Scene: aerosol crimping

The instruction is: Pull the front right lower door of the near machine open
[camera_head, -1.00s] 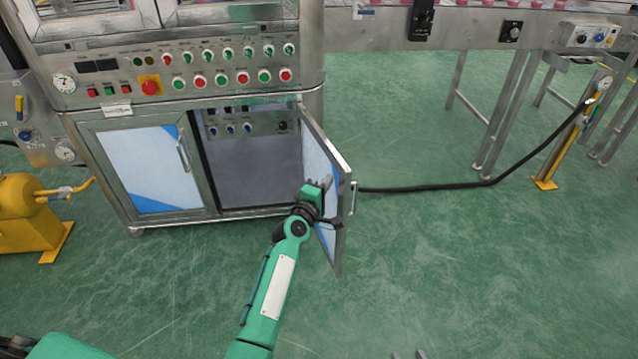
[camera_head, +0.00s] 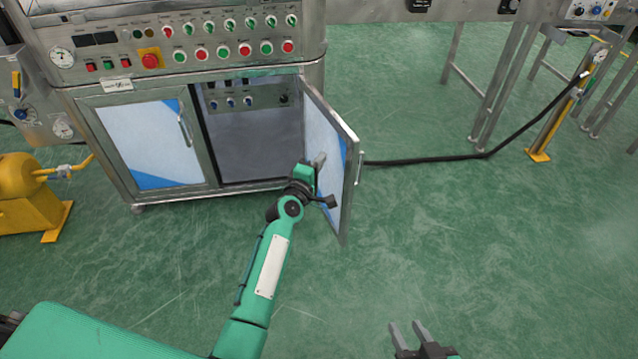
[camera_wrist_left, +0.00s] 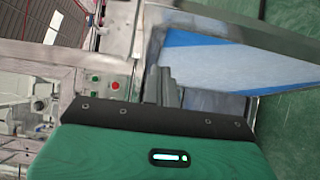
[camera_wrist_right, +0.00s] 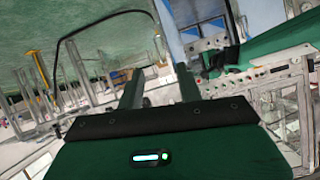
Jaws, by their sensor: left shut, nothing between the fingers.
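The front right lower door (camera_head: 338,165) of the near machine (camera_head: 180,75) stands swung out, leaving its compartment (camera_head: 245,150) exposed. Its inner face, white and blue, is towards the compartment, and its handle (camera_head: 359,167) is on the outer face. My left gripper (camera_head: 318,160) is shut and empty, on the inner side of the door by that face; whether it touches cannot be told. In the left wrist view the shut fingers (camera_wrist_left: 166,88) show beside the blue and white panel (camera_wrist_left: 225,68). My right gripper (camera_head: 408,335) is open and empty, low in the head view, away from the door.
The left lower door (camera_head: 148,145) is closed. A black cable (camera_head: 430,159) runs behind the open door to a yellow post (camera_head: 555,120). A yellow unit (camera_head: 30,195) stands at the left.

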